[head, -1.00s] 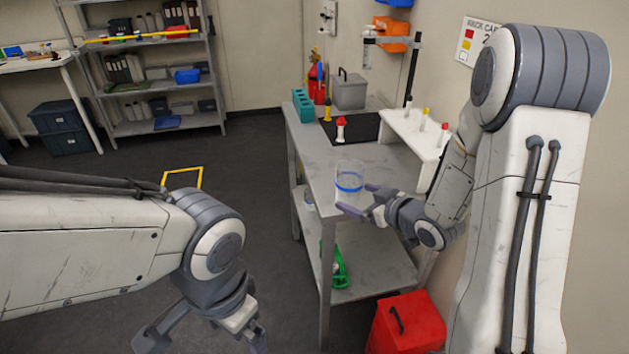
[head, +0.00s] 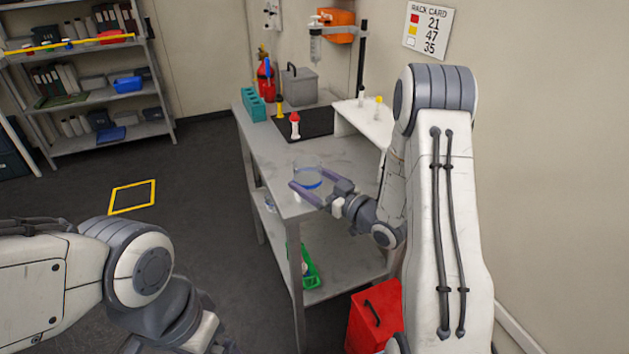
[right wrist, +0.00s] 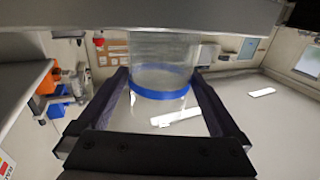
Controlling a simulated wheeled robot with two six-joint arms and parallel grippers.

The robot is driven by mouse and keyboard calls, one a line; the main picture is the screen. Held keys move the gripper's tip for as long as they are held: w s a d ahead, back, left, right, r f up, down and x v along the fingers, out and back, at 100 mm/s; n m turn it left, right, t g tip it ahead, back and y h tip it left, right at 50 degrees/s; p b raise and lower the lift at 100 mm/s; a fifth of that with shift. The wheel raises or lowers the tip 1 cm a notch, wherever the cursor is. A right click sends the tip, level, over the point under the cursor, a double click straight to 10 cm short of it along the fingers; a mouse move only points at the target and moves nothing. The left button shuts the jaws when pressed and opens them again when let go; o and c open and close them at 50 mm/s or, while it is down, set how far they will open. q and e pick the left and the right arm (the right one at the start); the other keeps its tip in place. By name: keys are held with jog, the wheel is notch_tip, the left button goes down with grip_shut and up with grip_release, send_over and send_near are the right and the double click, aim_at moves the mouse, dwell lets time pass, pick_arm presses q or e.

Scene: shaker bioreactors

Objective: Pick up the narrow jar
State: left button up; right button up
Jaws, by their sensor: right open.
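A clear jar with a blue band (head: 308,172) stands near the front corner of the grey bench (head: 262,160). It is the only such jar I can make out. My right gripper (head: 311,184) is open, with one finger on each side of the jar. In the right wrist view the jar (right wrist: 163,60) stands upright between the two dark fingers, its blue band low between them. I cannot tell whether either finger touches it. My left arm comes in at the lower left, and its fingers are cut off by the frame's bottom edge.
A white rack (head: 362,126) with capped tubes and a black mat (head: 305,122) with a red-capped tube are farther back on the bench. A teal block (head: 254,103) and a grey box (head: 299,88) stand behind. A red bin (head: 374,318) is on the floor.

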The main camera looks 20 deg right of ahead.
aim_at(299, 168)
jog(key=p+x, duration=0.1)
jog(key=x, duration=0.3)
jog(key=shift+w+r, duration=0.1)
jog(key=shift+w, duration=0.15)
jog(key=c, duration=1.2)
jog(key=shift+o, duration=0.2)
jog(key=shift+r, duration=0.45)
notch_tip(299, 168, up, 4)
jog(key=shift+s+d+f, duration=0.1)
jog(key=shift+s+f, duration=0.05)
jog(key=s+d+r, duration=0.6)
jog(key=s+d, duration=0.2)
jog(key=shift+r+b, duration=0.2)
jog(key=shift+b, duration=0.2)
